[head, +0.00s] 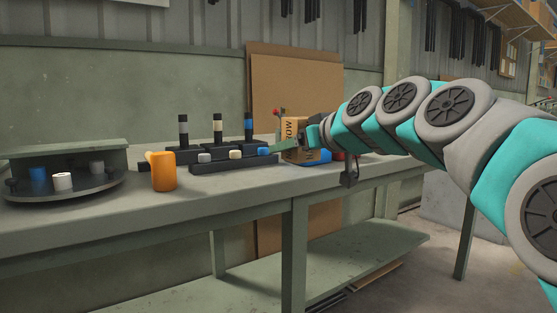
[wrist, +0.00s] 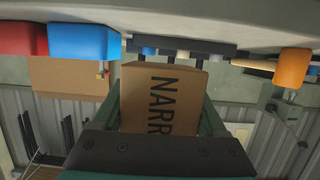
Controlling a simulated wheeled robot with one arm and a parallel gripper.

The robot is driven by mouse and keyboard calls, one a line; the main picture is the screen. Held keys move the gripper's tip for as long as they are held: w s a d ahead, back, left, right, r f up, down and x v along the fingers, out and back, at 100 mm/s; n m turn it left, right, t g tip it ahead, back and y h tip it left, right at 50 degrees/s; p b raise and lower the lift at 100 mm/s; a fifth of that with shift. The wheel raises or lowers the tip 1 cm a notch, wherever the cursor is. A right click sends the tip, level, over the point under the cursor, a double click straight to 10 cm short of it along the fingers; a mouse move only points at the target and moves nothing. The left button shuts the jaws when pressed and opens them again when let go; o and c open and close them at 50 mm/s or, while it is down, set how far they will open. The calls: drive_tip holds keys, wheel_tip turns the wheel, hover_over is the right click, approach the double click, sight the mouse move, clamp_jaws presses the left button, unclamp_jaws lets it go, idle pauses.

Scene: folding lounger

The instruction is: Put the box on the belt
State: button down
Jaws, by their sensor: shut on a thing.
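The cardboard box (head: 291,138) has dark lettering and is at the right part of the bench, in front of my arm's end. In the wrist view the box (wrist: 165,98) sits between the two green fingers of my gripper (wrist: 160,108), which is shut on it. The lettering there reads "NARR", the rest hidden by my gripper. In the head view my gripper (head: 293,147) reaches in from the right. I cannot tell whether the box touches the bench top. I cannot make out a belt in either view.
Blue (wrist: 83,42) and red (wrist: 22,38) bins are near the box. The bench's front is clear.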

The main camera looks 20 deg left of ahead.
drive_tip(key=w+a, duration=0.1)
drive_tip(key=w, duration=0.1)
drive_tip(key=w+a, duration=0.2)
drive_tip(key=w, duration=0.1)
drive_tip(key=w+a, duration=0.2)
drive_tip(key=w, duration=0.1)
drive_tip(key=shift+a+f, duration=0.25)
drive_tip(key=shift+f, duration=1.9)
drive_tip(key=shift+f+b, duration=0.15)
drive_tip(key=shift+b, duration=0.2)
unclamp_jaws()
